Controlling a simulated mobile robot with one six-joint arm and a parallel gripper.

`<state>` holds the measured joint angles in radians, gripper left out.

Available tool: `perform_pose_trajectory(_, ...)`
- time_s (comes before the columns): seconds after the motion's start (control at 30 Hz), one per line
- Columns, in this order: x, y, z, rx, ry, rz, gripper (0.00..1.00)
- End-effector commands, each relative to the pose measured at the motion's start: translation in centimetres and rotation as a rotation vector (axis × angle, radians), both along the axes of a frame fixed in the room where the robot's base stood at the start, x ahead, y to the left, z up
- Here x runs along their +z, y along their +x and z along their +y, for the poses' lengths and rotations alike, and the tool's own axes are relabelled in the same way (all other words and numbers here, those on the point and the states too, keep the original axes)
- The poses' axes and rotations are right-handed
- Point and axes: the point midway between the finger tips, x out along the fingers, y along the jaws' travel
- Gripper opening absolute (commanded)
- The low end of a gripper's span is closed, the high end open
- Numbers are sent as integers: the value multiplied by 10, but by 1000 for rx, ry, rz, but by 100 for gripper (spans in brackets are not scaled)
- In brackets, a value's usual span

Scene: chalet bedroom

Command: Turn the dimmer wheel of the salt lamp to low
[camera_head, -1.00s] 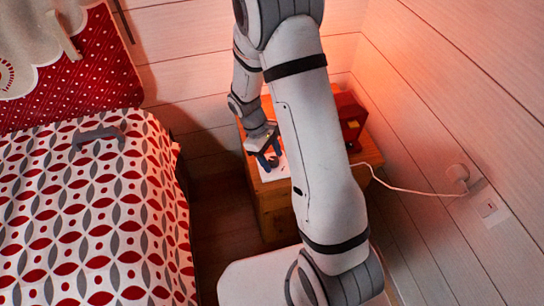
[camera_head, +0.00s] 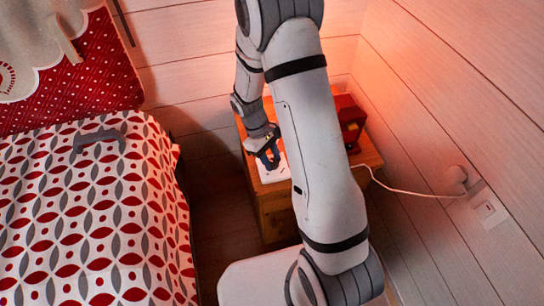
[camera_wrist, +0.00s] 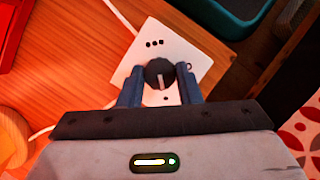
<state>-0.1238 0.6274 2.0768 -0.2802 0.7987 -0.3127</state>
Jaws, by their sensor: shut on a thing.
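A white dimmer plate (camera_wrist: 186,52) lies on the wooden nightstand, with a dark round wheel (camera_wrist: 159,72) in its middle. A pale line on the wheel points toward my gripper's body in the wrist view. Three dark dots mark the plate's far side and a single dot the near side. My gripper (camera_wrist: 160,80) is shut on the wheel, one blue finger on each side. In the head view my gripper (camera_head: 269,158) is low over the white plate (camera_head: 264,175), and the wheel is not clear there. The salt lamp is not clearly visible; an orange glow lights the wall behind my arm.
The nightstand (camera_head: 272,214) stands in the corner between the bed (camera_head: 90,220) and the right wall. A red box-like object (camera_head: 350,118) sits on it. A white cord (camera_head: 405,190) runs to a wall plug (camera_head: 457,178). A teal-edged tray (camera_wrist: 222,22) lies beyond the plate.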

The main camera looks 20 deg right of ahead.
Motion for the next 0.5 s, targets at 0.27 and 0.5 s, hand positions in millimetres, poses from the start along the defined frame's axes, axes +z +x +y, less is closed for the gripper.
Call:
perform_pose_trajectory(0.27, 0, 1, 0, 5, 0, -2, 40)
perform_pose_trajectory(0.5, 0, 0, 0, 6, 0, -1, 53)
